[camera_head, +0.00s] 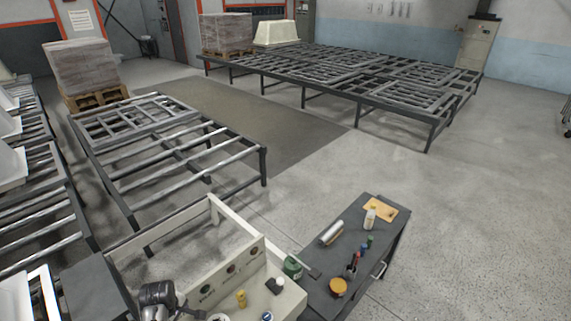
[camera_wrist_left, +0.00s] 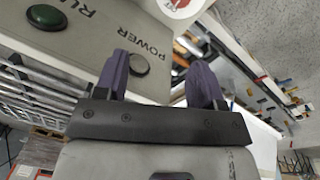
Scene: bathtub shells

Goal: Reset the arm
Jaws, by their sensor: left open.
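My left gripper (camera_wrist_left: 160,78) shows in the left wrist view, with its two purple fingers spread apart and nothing between them. It is in front of a pale control panel (camera_wrist_left: 85,50) with a green button (camera_wrist_left: 46,17), a dark button (camera_wrist_left: 139,64) and the words RUN and POWER. I cannot tell whether a finger touches the panel. The panel also shows at the bottom of the head view (camera_head: 229,268). A dark jointed shape (camera_head: 158,296) beside it is cut off by the frame, and I cannot tell what it is. My right gripper is in neither view.
A dark cart (camera_head: 375,235) holds bottles, a metal cylinder and an orange-lidded jar. Roller conveyors (camera_head: 165,150) stand at left, and a larger rack (camera_head: 345,75) stands behind. A wrapped pallet load (camera_head: 80,65) is at upper left.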

